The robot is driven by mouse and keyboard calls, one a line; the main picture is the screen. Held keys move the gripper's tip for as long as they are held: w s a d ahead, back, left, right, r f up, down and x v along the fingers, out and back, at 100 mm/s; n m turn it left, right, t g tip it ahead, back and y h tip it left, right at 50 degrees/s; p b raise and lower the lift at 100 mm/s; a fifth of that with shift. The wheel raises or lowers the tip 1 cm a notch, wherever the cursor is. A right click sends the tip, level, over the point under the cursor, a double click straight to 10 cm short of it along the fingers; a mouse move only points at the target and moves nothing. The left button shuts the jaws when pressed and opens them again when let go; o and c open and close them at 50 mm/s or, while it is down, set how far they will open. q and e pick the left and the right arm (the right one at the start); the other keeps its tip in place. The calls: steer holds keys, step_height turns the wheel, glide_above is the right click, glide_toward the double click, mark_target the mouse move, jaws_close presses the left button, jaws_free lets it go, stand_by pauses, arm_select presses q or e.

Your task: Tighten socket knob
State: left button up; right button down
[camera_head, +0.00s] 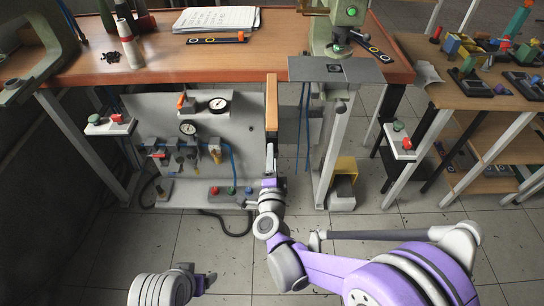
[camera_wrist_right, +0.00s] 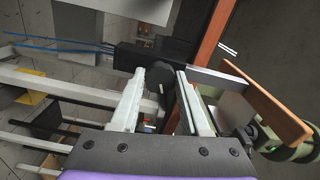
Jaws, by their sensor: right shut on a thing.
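The black round knob (camera_wrist_right: 159,73) shows between the fingertips of my right gripper (camera_wrist_right: 164,77) in the right wrist view. The fingers stand on either side of it, and the gripper is shut on it. The knob sits by a dark block (camera_wrist_right: 128,55) with blue hoses. In the head view my right gripper (camera_head: 270,158) is at the lower end of the upright wooden board, below the bench top; the knob is hidden there. My left gripper (camera_head: 207,281) is low at the left, over the floor, away from the bench; its finger gap is unclear.
A grey panel (camera_head: 240,165) with gauges and colored buttons stands under the bench (camera_head: 160,68), left of my right gripper. The wooden board (camera_head: 271,100) and a metal post (camera_head: 330,150) are close by. A yellow pedal (camera_head: 345,165) stands on the floor. The foreground floor is clear at left.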

steer(key=m, duration=0.5)
steer(key=shift+m, duration=0.4)
stand_by(0.3)
steer(key=shift+c, duration=1.9)
jaws_free()
steer(key=s, duration=1.1)
steer(key=shift+p, duration=0.35)
steer(key=shift+w, duration=0.1)
